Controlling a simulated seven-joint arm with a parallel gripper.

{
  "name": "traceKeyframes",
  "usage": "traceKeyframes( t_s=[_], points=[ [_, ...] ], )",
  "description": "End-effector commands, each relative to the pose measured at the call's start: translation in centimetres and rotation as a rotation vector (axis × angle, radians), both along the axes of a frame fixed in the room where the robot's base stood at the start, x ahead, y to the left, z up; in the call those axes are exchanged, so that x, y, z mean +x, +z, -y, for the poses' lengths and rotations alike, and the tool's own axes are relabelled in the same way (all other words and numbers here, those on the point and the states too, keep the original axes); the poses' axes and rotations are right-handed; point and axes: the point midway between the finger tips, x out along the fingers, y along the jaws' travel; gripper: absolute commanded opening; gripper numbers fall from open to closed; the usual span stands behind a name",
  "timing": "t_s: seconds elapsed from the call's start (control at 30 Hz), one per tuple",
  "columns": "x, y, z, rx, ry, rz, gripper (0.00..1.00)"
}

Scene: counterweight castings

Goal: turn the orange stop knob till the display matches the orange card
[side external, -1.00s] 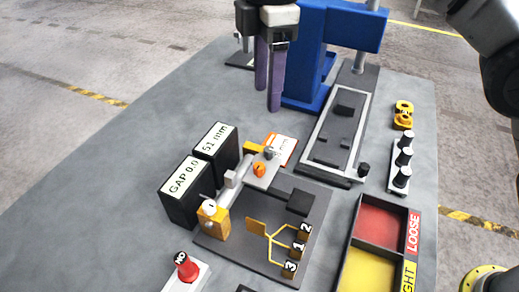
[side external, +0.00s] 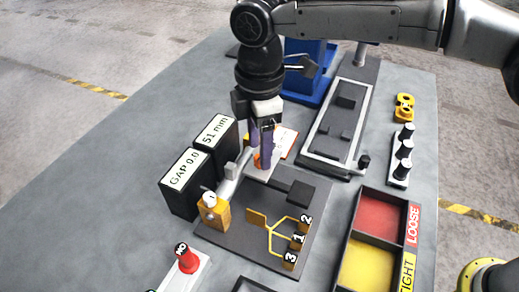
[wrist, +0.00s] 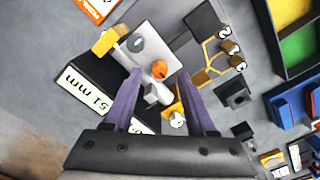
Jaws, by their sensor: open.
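The orange stop knob (side external: 257,161) sits on a pale plate of the dark fixture, partly hidden by my fingers in the side view. In the wrist view the orange knob (wrist: 158,70) shows between the two fingertips. My gripper (side external: 260,160) is open, pointing down over the knob, one finger on each side; I cannot tell whether either touches it. The display box (side external: 215,133) reads 51 mm. The orange-edged card (side external: 286,141) lies just behind the fixture; its figure is not legible. It also shows at the top of the wrist view (wrist: 97,7).
A tray (side external: 352,228) with red and yellow compartments lies right of the fixture. A red NO knob (side external: 187,258) stands in front. Grey table at left is clear.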

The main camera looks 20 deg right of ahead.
Motion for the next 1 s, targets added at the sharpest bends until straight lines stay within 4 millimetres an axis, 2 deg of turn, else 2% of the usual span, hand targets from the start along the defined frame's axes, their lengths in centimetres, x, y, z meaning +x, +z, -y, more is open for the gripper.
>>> traceKeyframes(
  t_s=[0.2, 0.5, 0.8, 0.83, 1.0],
  points=[
    [0.0, -1.7, 0.0, -0.001, 0.0, -0.001, 0.56],
    [0.0, -1.9, 0.0, -0.001, 0.0, -0.001, 0.56],
    [0.0, -1.9, 0.0, -0.001, 0.0, -0.001, 0.03],
    [0.0, -1.9, 0.0, -0.001, 0.0, -0.001, 0.0],
    [0.0, -1.9, 0.0, -0.001, 0.0, -0.002, 0.0]
  ],
)
